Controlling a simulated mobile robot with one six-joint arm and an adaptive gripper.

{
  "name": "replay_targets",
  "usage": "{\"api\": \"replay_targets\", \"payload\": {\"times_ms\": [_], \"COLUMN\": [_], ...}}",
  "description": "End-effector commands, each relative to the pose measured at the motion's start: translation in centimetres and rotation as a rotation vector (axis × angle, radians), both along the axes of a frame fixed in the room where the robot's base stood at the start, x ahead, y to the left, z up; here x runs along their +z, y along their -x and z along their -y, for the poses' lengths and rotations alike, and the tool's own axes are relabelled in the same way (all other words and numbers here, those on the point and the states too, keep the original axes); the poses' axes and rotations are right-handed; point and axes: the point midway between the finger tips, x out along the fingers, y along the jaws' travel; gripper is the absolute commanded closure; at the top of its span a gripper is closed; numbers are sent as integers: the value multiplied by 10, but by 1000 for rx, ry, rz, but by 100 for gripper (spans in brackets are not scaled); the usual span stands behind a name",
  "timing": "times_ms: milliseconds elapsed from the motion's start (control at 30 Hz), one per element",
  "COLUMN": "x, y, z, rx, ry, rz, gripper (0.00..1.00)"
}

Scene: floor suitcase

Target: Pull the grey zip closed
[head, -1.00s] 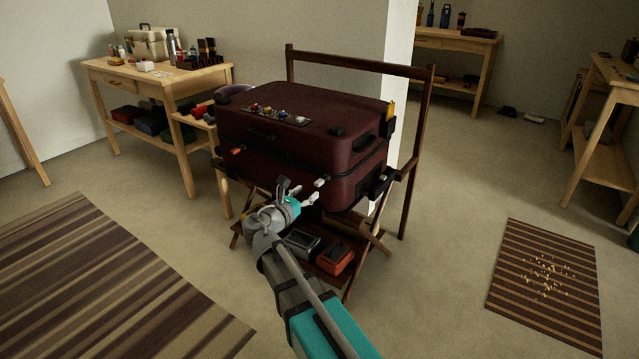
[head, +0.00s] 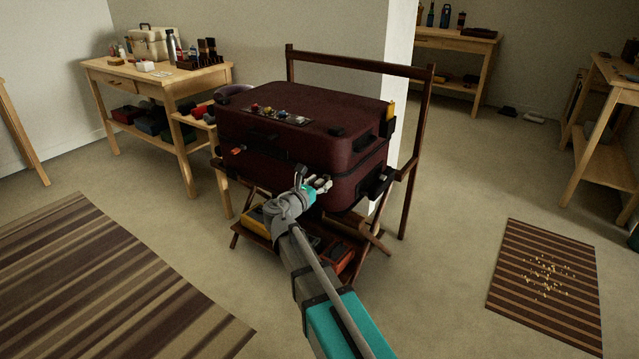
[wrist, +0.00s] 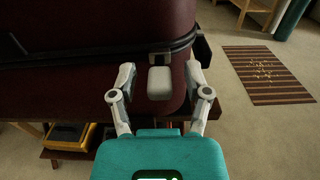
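The dark red suitcase (head: 262,133) lies on a wooden folding stand. The grey zip pull (wrist: 160,82) is a pale rounded block on the suitcase's front side, just below the black zip line (wrist: 90,59) in the wrist view. My gripper (wrist: 158,80) is open, with one finger on each side of the grey pull and visible gaps between. In the head view my gripper (head: 318,184) is at the suitcase's front, right of its middle, and mostly hides the pull. A small orange tab (head: 238,150) shows at the front left of the suitcase.
The stand's wooden rail (head: 360,62) rises behind the suitcase. A workbench (head: 160,75) stands at the left. Striped rugs (head: 545,285) lie on the floor, with open floor around the stand.

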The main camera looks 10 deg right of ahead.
Motion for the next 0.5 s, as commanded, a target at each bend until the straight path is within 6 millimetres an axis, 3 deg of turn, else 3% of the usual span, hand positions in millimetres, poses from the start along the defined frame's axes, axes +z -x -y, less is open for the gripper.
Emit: {"api": "replay_targets", "payload": {"times_ms": [67, 300, 500], "x": [0, 0, 0], "y": [0, 0, 0], "z": [0, 0, 0], "rx": [0, 0, 0], "ry": [0, 0, 0], "rz": [0, 0, 0], "gripper": [54, 98, 100]}}
